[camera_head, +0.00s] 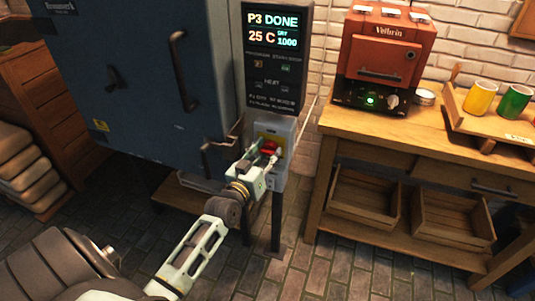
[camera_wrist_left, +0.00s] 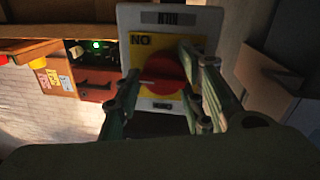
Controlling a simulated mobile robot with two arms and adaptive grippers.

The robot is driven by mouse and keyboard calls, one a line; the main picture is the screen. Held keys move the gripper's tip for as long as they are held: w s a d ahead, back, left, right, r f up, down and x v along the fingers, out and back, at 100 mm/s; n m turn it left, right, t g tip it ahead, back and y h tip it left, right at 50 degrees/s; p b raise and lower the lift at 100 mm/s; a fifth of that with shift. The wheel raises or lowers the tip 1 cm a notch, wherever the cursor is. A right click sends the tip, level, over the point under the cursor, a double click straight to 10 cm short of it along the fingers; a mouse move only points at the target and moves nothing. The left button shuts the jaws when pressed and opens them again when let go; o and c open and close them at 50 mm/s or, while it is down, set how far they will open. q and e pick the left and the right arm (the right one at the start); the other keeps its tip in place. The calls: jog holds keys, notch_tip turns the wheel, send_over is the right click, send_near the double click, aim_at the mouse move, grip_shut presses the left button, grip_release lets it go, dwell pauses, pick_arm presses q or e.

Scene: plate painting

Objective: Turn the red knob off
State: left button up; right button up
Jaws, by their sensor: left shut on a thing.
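The red knob (camera_head: 269,149) sits on a yellow plate of a grey switch box (camera_head: 276,128) at the right side of the big blue-grey kiln. In the left wrist view the knob (camera_wrist_left: 166,74) is seen close up, upside down. A pale mark on it points left in that view, and the "ON" label is at the plate's corner. My left gripper (camera_head: 266,158) reaches the knob from the front. Its fingers (camera_wrist_left: 160,84) stand on either side of the knob and are shut on it. They hide part of its edges. My right gripper is not in view.
The kiln's panel (camera_head: 272,55) above reads "P3 DONE, 25 C". A wooden table (camera_head: 420,126) to the right bears a small orange kiln (camera_head: 386,48) with a green light, and a rack with yellow (camera_head: 480,98) and green (camera_head: 514,102) cups. Brick floor is clear in front.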

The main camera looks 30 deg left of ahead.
pick_arm(q)
jog(key=shift+d+f+n, duration=0.1)
jog(key=shift+n, duration=0.2)
jog(key=n, duration=0.3)
jog(key=shift+n, duration=0.4)
jog(key=n+b, duration=0.1)
jog(key=n, duration=0.4)
jog(key=shift+t+y, duration=0.4)
jog(key=n+b, duration=0.1)
jog(key=n, duration=0.4)
jog(key=shift+y, duration=0.4)
jog(key=shift+r+n+y, duration=0.15)
jog(key=shift+n+y, duration=0.1)
jog(key=shift+n, duration=1)
jog(key=shift+r+n+y, duration=0.1)
jog(key=shift+n+y, duration=0.15)
jog(key=shift+n, duration=1)
jog(key=o, duration=0.9)
jog(key=shift+a, duration=0.2)
jog(key=shift+o, duration=0.2)
